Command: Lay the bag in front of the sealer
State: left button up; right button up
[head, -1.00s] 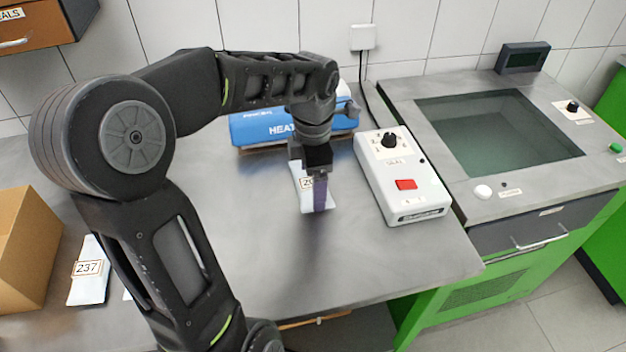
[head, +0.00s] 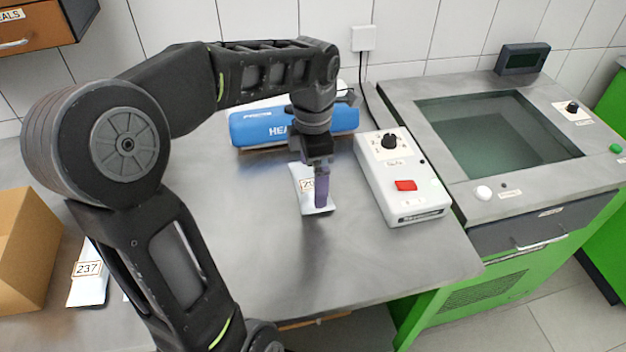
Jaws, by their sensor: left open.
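A small pale bag (head: 306,201) with a framed number label, partly hidden by my gripper, lies on the grey table. It is in front of the blue sealer (head: 262,127), whose visible lettering begins "HE". My left gripper (head: 321,190) points down over the bag's right side, with its fingers open. The picture does not clearly show whether the fingers touch the bag. My right gripper is not in view.
A white control box (head: 418,198) with a knob and red button stands right of the bag. Another bag (head: 90,285), labelled 237, lies at left beside a cardboard box (head: 22,250). A glass-topped green machine (head: 500,140) stands at right. The table front is clear.

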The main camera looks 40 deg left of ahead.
pick_arm(q)
notch_tip(320, 180, up, 5)
